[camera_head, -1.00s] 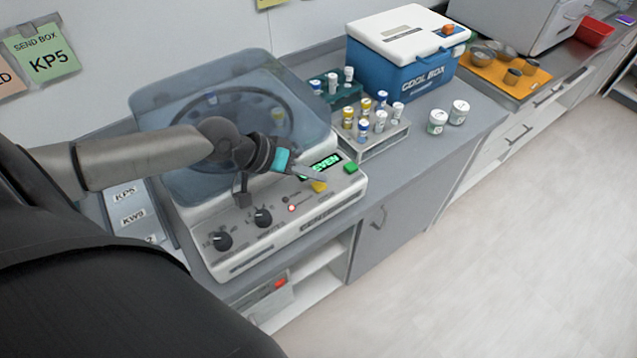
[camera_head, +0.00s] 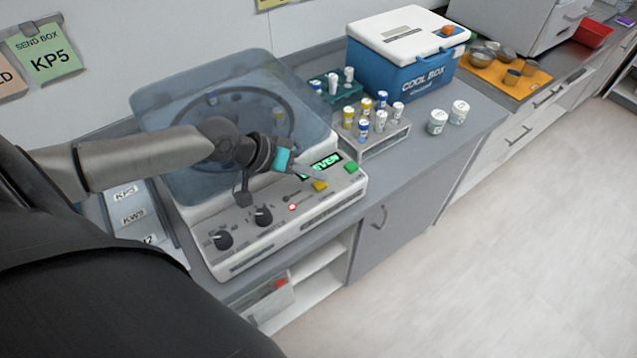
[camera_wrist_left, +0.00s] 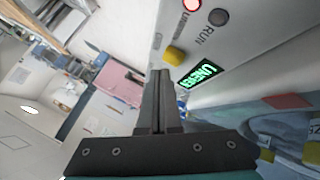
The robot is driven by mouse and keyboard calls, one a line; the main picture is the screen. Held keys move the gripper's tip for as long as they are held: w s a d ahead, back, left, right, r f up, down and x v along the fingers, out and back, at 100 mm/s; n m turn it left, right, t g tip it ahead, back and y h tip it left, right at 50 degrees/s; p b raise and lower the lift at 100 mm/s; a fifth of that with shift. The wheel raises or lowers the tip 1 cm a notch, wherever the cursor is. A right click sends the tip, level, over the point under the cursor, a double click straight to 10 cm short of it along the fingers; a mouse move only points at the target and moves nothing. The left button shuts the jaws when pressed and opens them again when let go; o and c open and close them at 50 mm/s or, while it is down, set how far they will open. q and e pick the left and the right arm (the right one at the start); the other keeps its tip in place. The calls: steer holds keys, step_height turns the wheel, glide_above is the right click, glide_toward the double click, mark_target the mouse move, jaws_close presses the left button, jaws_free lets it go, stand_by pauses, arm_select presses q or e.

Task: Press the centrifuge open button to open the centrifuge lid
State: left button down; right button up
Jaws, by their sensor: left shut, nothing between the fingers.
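The white centrifuge (camera_head: 235,262) stands on the counter. Its translucent blue lid (camera_head: 160,100) is down over the rotor, which shows through it. The front panel has a green-lit display (camera_head: 326,161) that seems to read "UNEVEN", a yellow button (camera_head: 320,186), a green button (camera_head: 351,168) and a lit red lamp (camera_head: 292,207). My left gripper (camera_head: 316,176) is shut and empty, its tips close to the yellow button. In the left wrist view, the shut fingers (camera_wrist_left: 160,76) point just beside the yellow button (camera_wrist_left: 173,54); contact cannot be told. My right gripper is out of view.
A metal rack (camera_head: 372,150) with several tubes stands right of the centrifuge, and a teal rack (camera_head: 346,98) is behind it. A blue cool box (camera_head: 400,72) and two white jars (camera_head: 438,121) stand farther right. Two dark knobs (camera_head: 263,215) sit on the panel's left part.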

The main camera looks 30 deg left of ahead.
arm_select(q)
steer(key=shift+s+d+f, duration=0.1)
steer(key=shift+s+f, duration=0.3)
steer(key=shift+f, duration=0.2)
steer(key=shift+s+d+f, duration=0.1)
steer(key=shift+s+f, duration=0.25)
steer(key=shift+f, duration=0.25)
steer(key=shift+r+p, duration=0.1)
steer(key=shift+p, duration=0.2)
steer(key=shift+r, duration=0.1)
steer(key=shift+w+r+g+p, duration=0.15)
steer(key=shift+r+g+p, duration=0.15)
steer(key=shift+r+p, duration=0.3)
steer(key=r+p, duration=0.4)
steer(key=shift+w+a, duration=0.1)
steer(key=shift+w, duration=0.3)
